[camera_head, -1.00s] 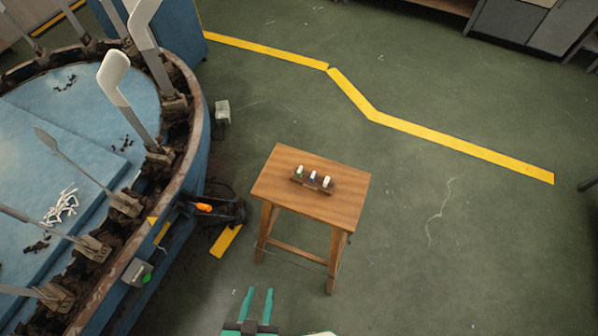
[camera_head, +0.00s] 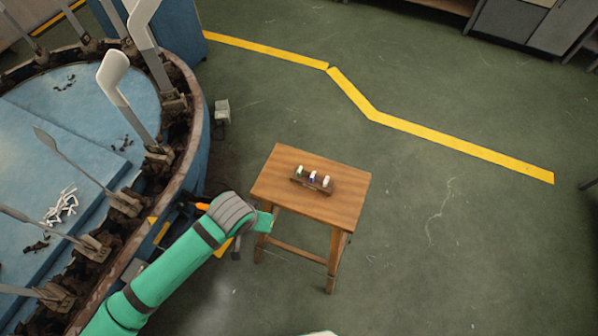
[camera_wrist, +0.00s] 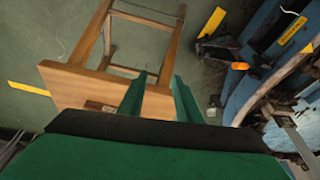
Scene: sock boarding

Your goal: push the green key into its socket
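Three small pale keys stand upright in a wooden rack (camera_head: 312,183) on the stool top (camera_head: 280,184). The left key (camera_head: 299,169) looks faintly greenish, the middle one (camera_head: 313,176) has a blue-purple part, and the right one (camera_head: 325,181) looks white. Their colours are too small to be sure of. My gripper (camera_head: 267,221) is beside the stool's front left corner, apart from the rack. In the wrist view its two green fingers (camera_wrist: 160,98) are apart with nothing between them. I cannot make out a socket; my arm covers most of the small grey box on the machine's side.
The round blue machine (camera_head: 200,135) with several upright sock forms fills the left. A small grey box (camera_head: 222,112) lies on the floor. Floor right of the stool is clear.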

